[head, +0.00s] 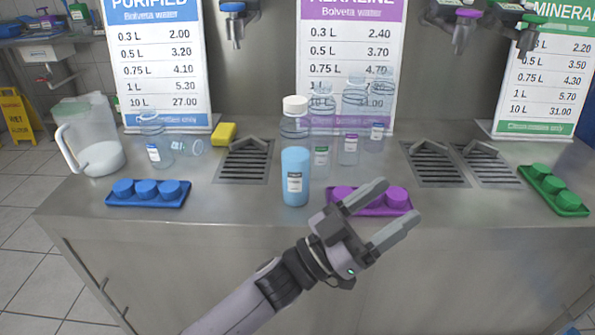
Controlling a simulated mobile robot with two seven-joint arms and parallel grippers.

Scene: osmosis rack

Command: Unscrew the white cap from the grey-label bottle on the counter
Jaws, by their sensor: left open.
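The bottle (296,164) stands upright near the counter's front edge, in the middle of the head view. It is clear, holds light blue liquid and has a small pale grey label. Its white cap (295,104) sits on top of the neck. My left gripper (399,201) is open and empty, in front of and to the right of the bottle. Its fingers point up and to the right, away from the bottle, and overlap the purple tray in the picture. It appears apart from the bottle. My right gripper is not in view.
On the counter (225,207) are a blue tray (148,200), a purple tray (372,208) and a green tray (556,193) with caps. A pitcher (92,135), a yellow sponge (223,133) and several clear bottles stand behind. Dispenser nozzles hang above drain grates.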

